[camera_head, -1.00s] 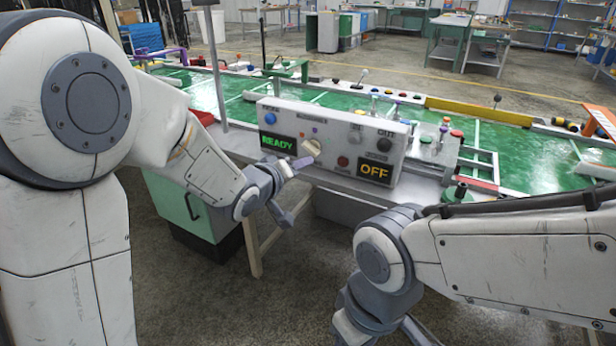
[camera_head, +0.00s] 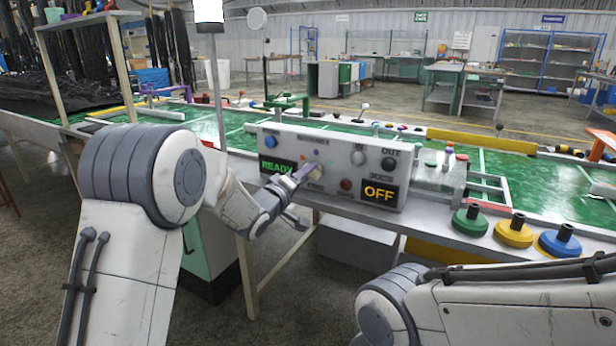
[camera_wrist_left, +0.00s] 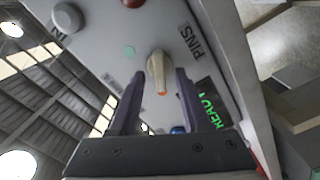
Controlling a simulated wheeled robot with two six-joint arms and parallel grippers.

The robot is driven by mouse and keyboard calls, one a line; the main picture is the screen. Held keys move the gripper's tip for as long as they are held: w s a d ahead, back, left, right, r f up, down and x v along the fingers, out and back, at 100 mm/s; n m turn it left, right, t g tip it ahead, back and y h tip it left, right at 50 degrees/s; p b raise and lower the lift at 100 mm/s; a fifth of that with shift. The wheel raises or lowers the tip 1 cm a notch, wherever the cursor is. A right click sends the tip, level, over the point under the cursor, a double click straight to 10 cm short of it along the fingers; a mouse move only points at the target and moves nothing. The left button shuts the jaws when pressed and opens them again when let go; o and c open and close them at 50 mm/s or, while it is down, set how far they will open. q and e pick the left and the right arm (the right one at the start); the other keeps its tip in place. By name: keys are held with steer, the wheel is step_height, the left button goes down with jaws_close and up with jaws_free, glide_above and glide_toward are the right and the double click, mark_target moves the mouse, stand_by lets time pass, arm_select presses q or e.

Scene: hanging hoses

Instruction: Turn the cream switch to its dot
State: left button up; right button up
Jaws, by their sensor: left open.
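The cream switch (camera_wrist_left: 158,68) is a tapered knob with an orange tip on the sloped face of a grey-white panel (camera_head: 335,147). In the left wrist view its orange tip points down towards my gripper's base. A small teal dot (camera_wrist_left: 130,51) lies left of the knob's broad end, away from the orange tip. My left gripper (camera_wrist_left: 160,75) is open, with one dark finger on each side of the switch; contact cannot be told. In the head view the left gripper (camera_head: 303,195) partly covers the switch (camera_head: 315,171). My right gripper is out of view.
The panel has a green READY display (camera_head: 276,166), an orange OFF display (camera_head: 380,193), a blue knob (camera_head: 270,141), a dark red knob (camera_head: 346,184) and a black knob (camera_head: 388,163). Green, yellow and blue weighted pieces (camera_head: 513,232) stand at right. A post (camera_head: 217,90) rises at left.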

arm_select(q)
steer(key=shift+w+d, duration=0.25)
steer(key=shift+w, duration=0.3)
jaws_close()
